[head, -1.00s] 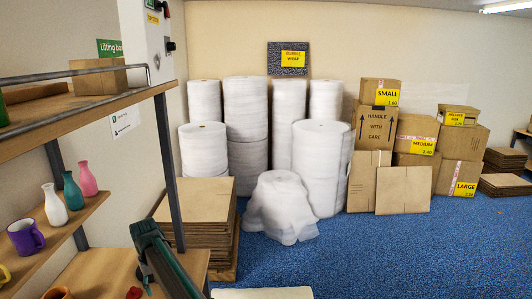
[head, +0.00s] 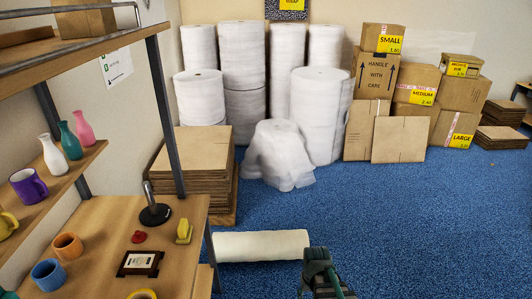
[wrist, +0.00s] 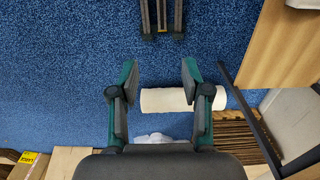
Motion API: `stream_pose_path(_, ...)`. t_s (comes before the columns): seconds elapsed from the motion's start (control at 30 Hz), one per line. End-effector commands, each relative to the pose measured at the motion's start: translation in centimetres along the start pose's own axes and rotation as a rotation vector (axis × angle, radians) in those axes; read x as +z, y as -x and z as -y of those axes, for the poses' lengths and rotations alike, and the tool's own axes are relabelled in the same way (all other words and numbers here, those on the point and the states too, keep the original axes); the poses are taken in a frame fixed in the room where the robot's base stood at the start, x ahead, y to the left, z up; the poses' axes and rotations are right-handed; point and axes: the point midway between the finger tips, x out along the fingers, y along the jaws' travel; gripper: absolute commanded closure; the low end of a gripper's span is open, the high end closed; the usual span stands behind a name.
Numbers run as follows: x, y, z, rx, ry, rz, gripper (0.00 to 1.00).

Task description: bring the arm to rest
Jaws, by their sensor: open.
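My gripper (wrist: 158,90) shows in the wrist view with its two green and grey fingers spread wide and nothing between them. It hangs over the blue carpet (wrist: 60,70). A white roll (wrist: 165,99) lies on the floor beyond and below the fingers. In the head view part of my gripper or arm shows at the bottom edge, just right of the same white roll (head: 262,246). The fingertips cannot be made out there.
A wooden shelf unit (head: 90,215) on the left holds mugs, vases and small items. Flat cardboard (head: 195,165) is stacked beside it. Bubble-wrap rolls (head: 318,110) and cartons (head: 415,90) line the back wall. The carpet at right (head: 440,230) is clear.

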Motion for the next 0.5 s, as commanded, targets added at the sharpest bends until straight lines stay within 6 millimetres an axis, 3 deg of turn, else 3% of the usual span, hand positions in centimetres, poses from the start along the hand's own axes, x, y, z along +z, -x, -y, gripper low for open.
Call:
stream_pose_path(0.03, 1.9, -0.2, -1.2, 0.000, -0.025, 0.004, 0.53)
stream_pose_path(0.1, 3.3, -0.8, -2.4, 0.000, -0.049, 0.006, 0.53)
stream_pose_path(0.27, 5.3, -5.3, -1.9, -0.001, -0.040, 0.074, 0.53)
stream_pose_path(0.5, 10.8, -12.2, -1.6, -0.004, -0.039, 0.197, 0.53)
